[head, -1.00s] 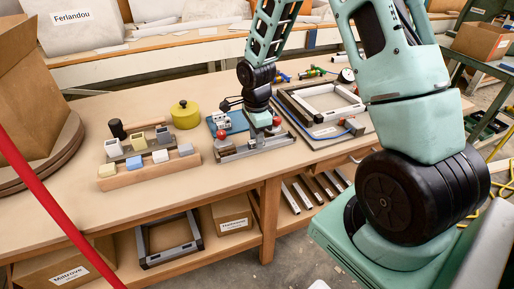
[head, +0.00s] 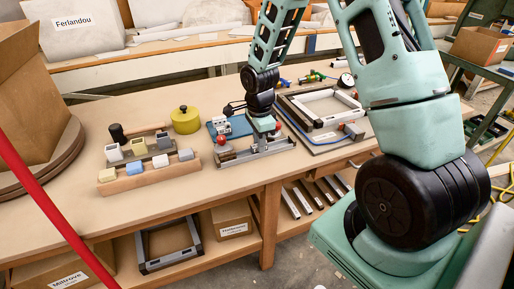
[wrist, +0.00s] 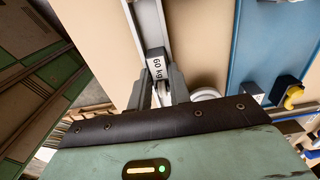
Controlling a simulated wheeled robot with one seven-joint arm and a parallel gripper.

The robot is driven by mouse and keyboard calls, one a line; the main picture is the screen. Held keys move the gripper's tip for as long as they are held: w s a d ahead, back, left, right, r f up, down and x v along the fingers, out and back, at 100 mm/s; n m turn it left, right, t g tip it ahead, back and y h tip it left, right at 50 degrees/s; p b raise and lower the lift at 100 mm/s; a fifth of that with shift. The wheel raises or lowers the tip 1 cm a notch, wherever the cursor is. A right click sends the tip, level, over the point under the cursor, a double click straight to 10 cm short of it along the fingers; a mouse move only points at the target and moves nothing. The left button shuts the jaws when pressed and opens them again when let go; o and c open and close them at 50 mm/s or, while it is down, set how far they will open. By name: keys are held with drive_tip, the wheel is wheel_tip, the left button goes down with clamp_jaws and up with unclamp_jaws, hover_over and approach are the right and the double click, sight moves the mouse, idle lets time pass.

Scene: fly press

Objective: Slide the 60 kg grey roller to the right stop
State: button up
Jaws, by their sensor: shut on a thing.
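The roller, a grey block labelled "60 kg" (wrist: 157,62), sits between the two fingers of my gripper in the wrist view. My gripper (wrist: 159,84) is shut on it, with a finger on each side. A pale metal rail (wrist: 149,22) runs on beyond the block. In the head view my gripper (head: 262,141) is low over the same rail (head: 284,146), right of its middle, and the roller is mostly hidden by my gripper there. A red knob (head: 221,138) stands by the left end of the rail, and part of another red thing (head: 277,126) shows just right of my gripper.
A blue plate (head: 240,125) with a small device lies behind the rail. A yellow-green pot (head: 185,120) and wooden racks of blocks (head: 150,173) stand to the left. A framed tray (head: 325,108) lies to the right. The bench front (head: 110,200) is clear.

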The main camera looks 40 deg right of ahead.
drive_tip(key=shift+s+d, duration=0.2)
drive_tip(key=shift+d, duration=0.5)
drive_tip(key=shift+s+d+p, duration=0.2)
drive_tip(key=shift+d, duration=0.4)
drive_tip(key=shift+s+d+p, duration=0.15)
drive_tip(key=shift+d+p, duration=0.05)
drive_tip(key=shift+d, duration=0.35)
drive_tip(key=shift+d, duration=0.15)
drive_tip(key=shift+s+d+p, duration=0.15)
drive_tip(key=shift+d, duration=0.35)
drive_tip(key=shift+s+d+p, duration=0.15)
drive_tip(key=shift+d, duration=0.35)
drive_tip(key=shift+d, duration=0.1)
drive_tip(key=shift+s+d, duration=0.25)
drive_tip(key=shift+d, duration=0.5)
drive_tip(key=o, duration=0.9)
drive_tip(key=shift+c, duration=1.3)
